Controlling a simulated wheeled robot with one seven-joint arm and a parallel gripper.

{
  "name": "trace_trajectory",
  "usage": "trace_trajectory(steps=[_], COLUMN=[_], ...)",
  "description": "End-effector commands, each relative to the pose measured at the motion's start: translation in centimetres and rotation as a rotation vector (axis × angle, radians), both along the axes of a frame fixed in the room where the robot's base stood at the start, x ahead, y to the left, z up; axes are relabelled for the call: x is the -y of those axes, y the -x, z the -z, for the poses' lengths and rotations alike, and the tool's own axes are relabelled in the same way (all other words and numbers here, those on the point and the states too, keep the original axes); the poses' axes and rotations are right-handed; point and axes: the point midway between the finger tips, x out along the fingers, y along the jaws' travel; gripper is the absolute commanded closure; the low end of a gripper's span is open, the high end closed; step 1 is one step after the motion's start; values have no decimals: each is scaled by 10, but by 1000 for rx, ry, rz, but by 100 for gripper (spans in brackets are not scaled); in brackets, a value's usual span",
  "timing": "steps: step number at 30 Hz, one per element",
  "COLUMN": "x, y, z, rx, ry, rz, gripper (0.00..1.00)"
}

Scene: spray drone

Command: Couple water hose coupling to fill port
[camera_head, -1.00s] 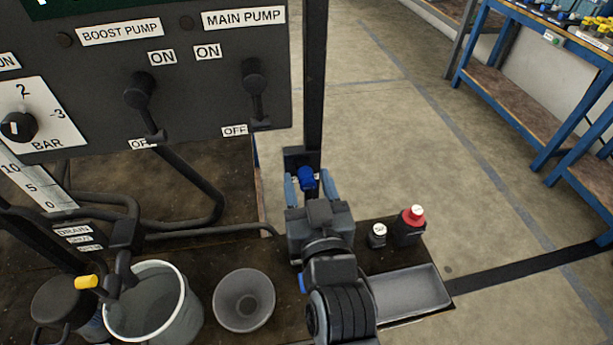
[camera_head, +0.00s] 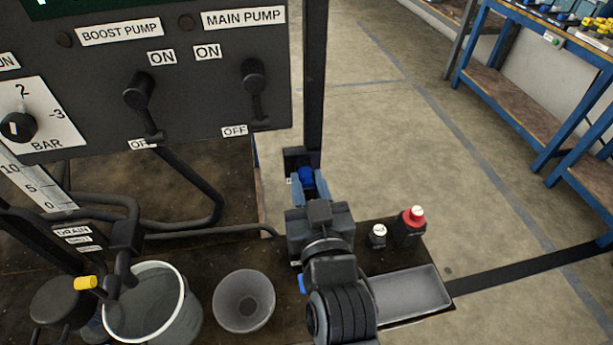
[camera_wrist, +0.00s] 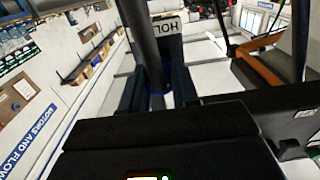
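The water hose coupling (camera_head: 306,174) is a small blue piece at the foot of the dark upright post, in a dark holder. My gripper (camera_head: 308,184) has its two blue-grey fingers on either side of it, close against it, and looks shut on it. In the wrist view my gripper (camera_wrist: 158,95) has dark fingers flanking a dark upright hose or post with a blue band (camera_wrist: 167,75) between them. A white label reading "HOL" stands behind. The coupling's lower part is hidden by my gripper. I cannot make out the fill port in any view.
A pump panel (camera_head: 200,100) with levers hangs at upper left. A bucket (camera_head: 178,300), a grey bowl (camera_head: 244,325), a small white-topped bottle (camera_head: 378,236), a red-topped container (camera_head: 412,226) and a grey tray (camera_head: 410,290) are near my arm.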

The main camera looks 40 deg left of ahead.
Motion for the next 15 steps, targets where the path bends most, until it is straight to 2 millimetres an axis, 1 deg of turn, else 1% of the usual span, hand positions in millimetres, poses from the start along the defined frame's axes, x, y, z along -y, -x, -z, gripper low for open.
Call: trace_trajectory(steps=[1,6,9,15], x=[0,0,0,0], y=[0,0,0,0], z=[0,0,0,0], rx=[0,0,0,0], ry=[0,0,0,0], rz=[0,0,0,0], gripper=[76,93,100,100])
